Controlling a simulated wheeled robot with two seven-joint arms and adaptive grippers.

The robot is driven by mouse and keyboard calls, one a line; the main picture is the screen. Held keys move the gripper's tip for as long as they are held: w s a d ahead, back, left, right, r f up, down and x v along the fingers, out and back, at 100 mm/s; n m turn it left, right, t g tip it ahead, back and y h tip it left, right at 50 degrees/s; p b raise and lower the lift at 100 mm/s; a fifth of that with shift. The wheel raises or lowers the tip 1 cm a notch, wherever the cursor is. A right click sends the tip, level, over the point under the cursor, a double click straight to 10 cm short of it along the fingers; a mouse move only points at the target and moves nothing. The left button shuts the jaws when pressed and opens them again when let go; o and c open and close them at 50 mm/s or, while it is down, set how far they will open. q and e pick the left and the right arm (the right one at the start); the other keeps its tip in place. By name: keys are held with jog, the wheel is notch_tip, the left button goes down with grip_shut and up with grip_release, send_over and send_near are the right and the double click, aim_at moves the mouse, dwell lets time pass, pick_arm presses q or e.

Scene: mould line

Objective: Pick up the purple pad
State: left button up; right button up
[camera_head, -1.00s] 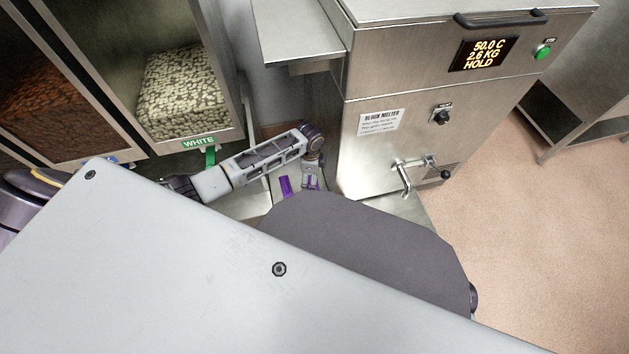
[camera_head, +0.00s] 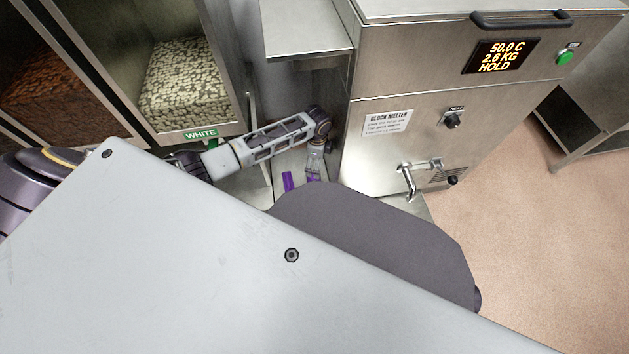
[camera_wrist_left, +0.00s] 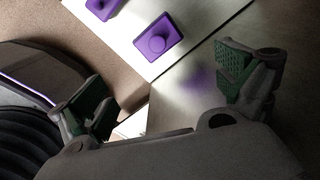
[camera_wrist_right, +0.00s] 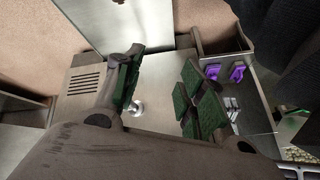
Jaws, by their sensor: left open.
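Two purple pads lie on a pale surface between the bins and the melter. In the left wrist view one purple pad (camera_wrist_left: 158,36) is rectangular with a round raised knob, and a second pad (camera_wrist_left: 103,7) is cut off by the top edge. In the head view one pad (camera_head: 288,181) lies left of my left gripper (camera_head: 314,172), with more purple showing at the gripper. My left gripper's fingers (camera_wrist_left: 168,92) are spread and empty. My right gripper (camera_wrist_right: 163,92) is also apart and empty; its view shows purple pieces (camera_wrist_right: 237,73) beyond it.
The steel block melter (camera_head: 400,150) stands just right of the left gripper, with a projecting tap (camera_head: 407,178). A bin of white pieces (camera_head: 185,82) stands to the left. My own body covers much of the lower head view. Open floor (camera_head: 540,240) lies at right.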

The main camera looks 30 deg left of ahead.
aim_at(314, 179)
pick_arm(q)
jog(key=shift+f+b, duration=0.75)
jog(key=shift+f, duration=0.8)
jog(key=shift+f+b, duration=0.75)
jog(key=shift+f, duration=0.8)
jog(key=shift+f+b, duration=0.6)
jog(key=shift+f, duration=0.6)
pick_arm(e)
jog(key=shift+t+y, duration=0.4)
jog(key=shift+t, duration=0.1)
jog(key=shift+w+a+f, duration=0.1)
jog(key=shift+a+f, duration=0.05)
jog(key=shift+f, duration=0.8)
jog(key=shift+w+a+f, duration=0.1)
jog(key=shift+a+f, duration=0.1)
jog(key=shift+f, duration=0.75)
jog(key=shift+a+f, duration=0.15)
jog(key=shift+f, duration=0.8)
pick_arm(q)
jog(key=shift+f, duration=0.15)
pick_arm(e)
jog(key=shift+f, duration=0.1)
